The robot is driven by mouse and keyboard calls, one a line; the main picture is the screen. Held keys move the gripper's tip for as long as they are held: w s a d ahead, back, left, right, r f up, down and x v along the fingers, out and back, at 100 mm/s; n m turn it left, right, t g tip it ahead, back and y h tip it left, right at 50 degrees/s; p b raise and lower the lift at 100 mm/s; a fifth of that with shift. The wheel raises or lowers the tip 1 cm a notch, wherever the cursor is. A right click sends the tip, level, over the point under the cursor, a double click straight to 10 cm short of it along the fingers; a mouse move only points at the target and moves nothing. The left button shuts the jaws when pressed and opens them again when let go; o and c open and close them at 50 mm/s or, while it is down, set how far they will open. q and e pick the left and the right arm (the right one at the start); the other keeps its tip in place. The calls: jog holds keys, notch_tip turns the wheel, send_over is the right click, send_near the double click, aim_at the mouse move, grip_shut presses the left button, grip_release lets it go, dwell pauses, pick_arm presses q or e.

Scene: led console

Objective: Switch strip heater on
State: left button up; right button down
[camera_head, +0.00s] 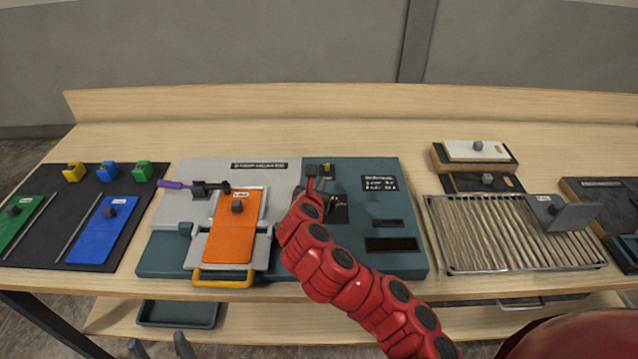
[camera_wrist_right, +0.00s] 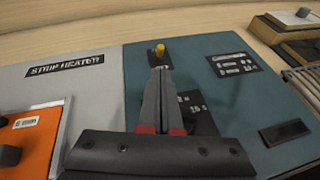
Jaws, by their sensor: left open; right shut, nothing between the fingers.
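The strip heater console has a grey left part and a teal right part (camera_head: 375,222). Its STRIP HEATER label (camera_wrist_right: 65,66) lies left of the switch in the right wrist view. A small yellow switch knob (camera_wrist_right: 160,49) stands at the console's back; it also shows in the head view (camera_head: 326,168). My right gripper (camera_wrist_right: 159,72) is shut and empty, its tips just in front of the knob; I cannot tell whether they touch. In the head view it (camera_head: 311,176) points at the switch area. My left gripper (camera_head: 160,347) is open and empty, low at the bottom edge.
A black mat (camera_head: 112,225) with coloured plates and blocks is further left. A slatted metal rack (camera_head: 490,235) and stacked blocks (camera_head: 478,151) are right. The table behind is clear.

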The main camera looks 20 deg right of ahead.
aim_at(327, 169)
jog(key=shift+p+x, duration=0.6)
jog(key=shift+x, duration=2.8)
